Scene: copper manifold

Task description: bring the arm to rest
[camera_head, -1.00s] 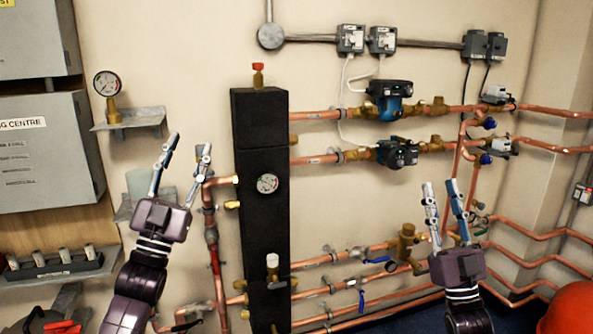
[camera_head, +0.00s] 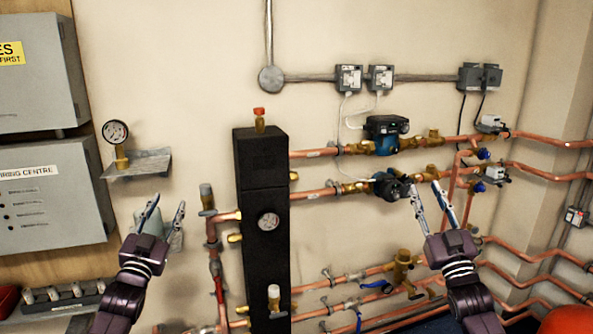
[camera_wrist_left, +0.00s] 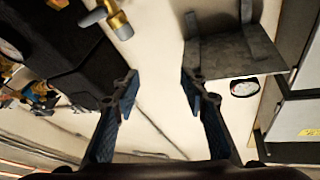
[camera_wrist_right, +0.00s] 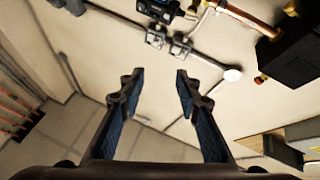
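My left gripper (camera_head: 165,215) is raised at the left in the head view, in front of the wall below the small shelf. Its fingers are apart with nothing between them, as the left wrist view (camera_wrist_left: 158,85) also shows. My right gripper (camera_head: 427,190) is raised in front of the copper pipes, just right of the lower pump. It is open and empty too, with a clear gap between its fingertips in the right wrist view (camera_wrist_right: 157,80). The lower parts of both arms are cut off by the bottom of the head view.
A black manifold block (camera_head: 261,180) with a gauge stands between my grippers. Copper pipes (camera_head: 530,170), an upper pump (camera_head: 387,143) and a lower pump (camera_head: 391,187) line the wall. Grey cabinets (camera_head: 60,215) and a gauge on a shelf (camera_head: 140,164) are at the left.

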